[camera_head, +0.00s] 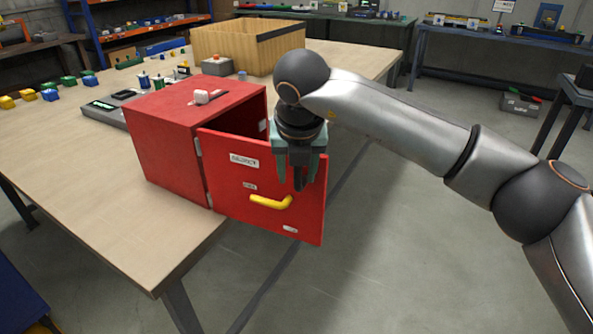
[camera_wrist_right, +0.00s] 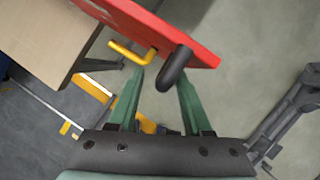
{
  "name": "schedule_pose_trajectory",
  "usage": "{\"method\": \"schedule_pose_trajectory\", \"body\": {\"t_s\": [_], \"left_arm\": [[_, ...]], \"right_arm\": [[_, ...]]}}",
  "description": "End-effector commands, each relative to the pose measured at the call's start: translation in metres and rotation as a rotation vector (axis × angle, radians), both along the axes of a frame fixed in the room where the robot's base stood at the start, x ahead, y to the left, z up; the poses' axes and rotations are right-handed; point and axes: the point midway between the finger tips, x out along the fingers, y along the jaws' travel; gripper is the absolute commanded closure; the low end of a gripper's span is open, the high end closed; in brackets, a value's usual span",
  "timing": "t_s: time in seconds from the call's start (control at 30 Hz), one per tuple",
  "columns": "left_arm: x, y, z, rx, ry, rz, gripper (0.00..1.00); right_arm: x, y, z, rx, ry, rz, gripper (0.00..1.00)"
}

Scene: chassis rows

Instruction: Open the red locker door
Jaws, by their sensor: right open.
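The red locker (camera_head: 160,140) stands on the wooden table near its front edge. Its red door (camera_head: 230,190) is hinged at the left and stands swung outward, with a dark gap into the locker at its top right. A yellow handle (camera_head: 272,202) sits on the door's outer face. My right gripper (camera_head: 298,180) points down at the door's free right part, just above and right of the handle. In the right wrist view its green fingers (camera_wrist_right: 160,95) are apart, with the yellow handle (camera_wrist_right: 130,52) and the red door (camera_wrist_right: 165,30) beyond the tips. My left gripper is not in view.
The wooden table (camera_head: 100,215) carries a grey device (camera_head: 110,110), a wooden bin (camera_head: 235,45) and several small coloured blocks at the back left. Open floor (camera_head: 400,250) lies right of the door. Benches (camera_head: 500,40) stand along the back.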

Motion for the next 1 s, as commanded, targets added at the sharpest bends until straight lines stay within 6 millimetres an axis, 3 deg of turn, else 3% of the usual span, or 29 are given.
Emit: {"method": "schedule_pose_trajectory", "body": {"t_s": [0.13,0.27,0.7,1.0], "left_arm": [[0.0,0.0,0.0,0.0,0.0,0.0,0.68],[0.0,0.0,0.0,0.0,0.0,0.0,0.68],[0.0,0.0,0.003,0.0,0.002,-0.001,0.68],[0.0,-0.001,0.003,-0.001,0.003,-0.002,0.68]], "right_arm": [[-0.001,-0.001,0.003,0.0,-0.001,-0.001,0.5],[-0.006,-0.001,0.019,0.0,-0.003,-0.001,0.5],[-0.04,-0.005,0.101,0.0,-0.003,0.0,0.5],[-0.048,-0.006,0.116,0.0,0.0,0.0,0.5]]}}
